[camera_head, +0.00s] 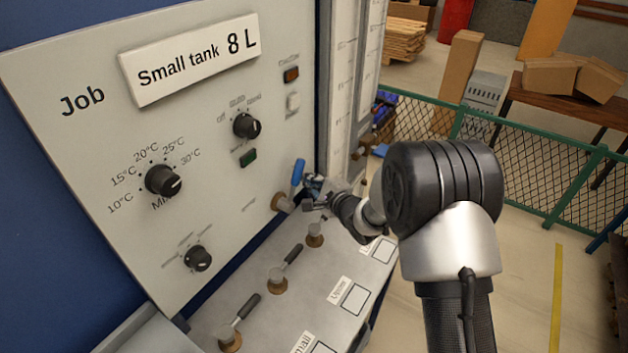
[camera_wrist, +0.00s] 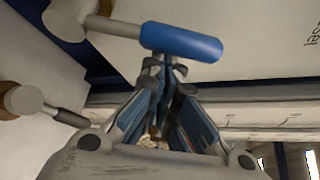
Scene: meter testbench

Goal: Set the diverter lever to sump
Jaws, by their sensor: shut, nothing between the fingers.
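The diverter lever with a blue handle (camera_head: 298,172) and a brass hub (camera_head: 281,202) is on the lower right of the panel, its handle pointing up in the head view. In the wrist view the blue handle (camera_wrist: 182,42) lies across the upper middle, pointing right from its hub. My gripper (camera_head: 309,195) is just to the right of the lever. In the wrist view my gripper's fingertips (camera_wrist: 165,68) are together, just below the handle, with nothing between them. I cannot tell whether they touch it.
Several black-handled valves, one of them here (camera_head: 280,278), line the bench ledge (camera_head: 335,270) below. The panel (camera_head: 90,150) carries dark knobs and a "Small tank 8 L" sign (camera_head: 195,60). A green mesh fence (camera_head: 530,175) stands behind on the right.

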